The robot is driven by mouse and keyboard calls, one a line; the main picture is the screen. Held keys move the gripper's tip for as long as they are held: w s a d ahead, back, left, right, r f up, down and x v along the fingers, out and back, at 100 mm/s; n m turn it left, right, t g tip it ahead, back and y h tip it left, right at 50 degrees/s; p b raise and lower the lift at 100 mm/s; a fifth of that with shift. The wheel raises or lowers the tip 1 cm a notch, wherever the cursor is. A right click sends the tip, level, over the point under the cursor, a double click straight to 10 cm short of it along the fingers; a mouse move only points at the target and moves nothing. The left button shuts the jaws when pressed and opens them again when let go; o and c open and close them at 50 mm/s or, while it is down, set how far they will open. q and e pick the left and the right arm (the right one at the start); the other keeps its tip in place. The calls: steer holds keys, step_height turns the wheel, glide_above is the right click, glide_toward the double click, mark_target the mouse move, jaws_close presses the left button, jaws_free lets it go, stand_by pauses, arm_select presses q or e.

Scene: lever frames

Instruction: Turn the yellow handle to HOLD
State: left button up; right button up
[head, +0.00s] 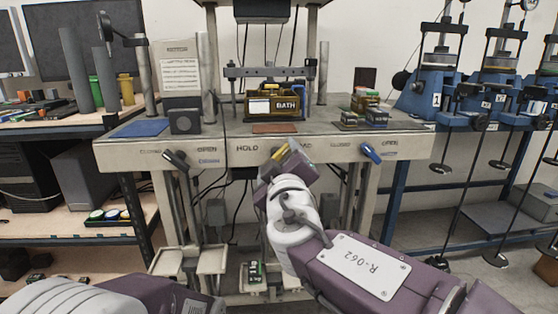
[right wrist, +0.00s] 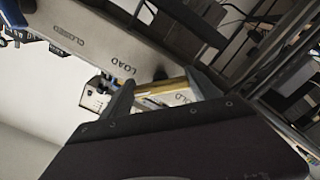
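The yellow handle (head: 279,154) is on the grey front panel (head: 225,150), between the HOLD label and a partly covered label on its right. In the right wrist view the yellow handle (right wrist: 160,88) lies across the gap between my fingers, with LOAD readable on one side and part of another label beyond. My right gripper (head: 285,158) is at the handle and hides part of it. In the right wrist view its two fingers (right wrist: 163,87) are spread apart; I cannot tell whether they touch the handle. My left gripper is out of view.
A black handle (head: 175,159) is to the left and a blue handle (head: 371,153) to the right on the same panel, each between CLOSED and OPEN labels. A brown BATH box (head: 272,107) stands on the bench above. Blue machines (head: 430,95) stand at right.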

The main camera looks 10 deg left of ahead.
steer(key=shift+f+n, duration=0.1)
steer(key=shift+n, duration=0.2)
steer(key=n+b, duration=0.1)
steer(key=n, duration=0.1)
steer(key=shift+n+b, duration=0.35)
steer(key=shift+n, duration=0.05)
steer(key=n, duration=0.4)
steer(key=shift+n+b, duration=0.3)
steer(key=shift+b, duration=0.05)
steer(key=n, duration=0.4)
steer(key=shift+r+n, duration=0.25)
steer(key=shift+n, duration=0.05)
steer(key=n+p, duration=0.1)
steer(key=n, duration=0.4)
steer(key=shift+n, duration=0.3)
steer(key=o, duration=1.4)
steer(key=shift+r, duration=0.1)
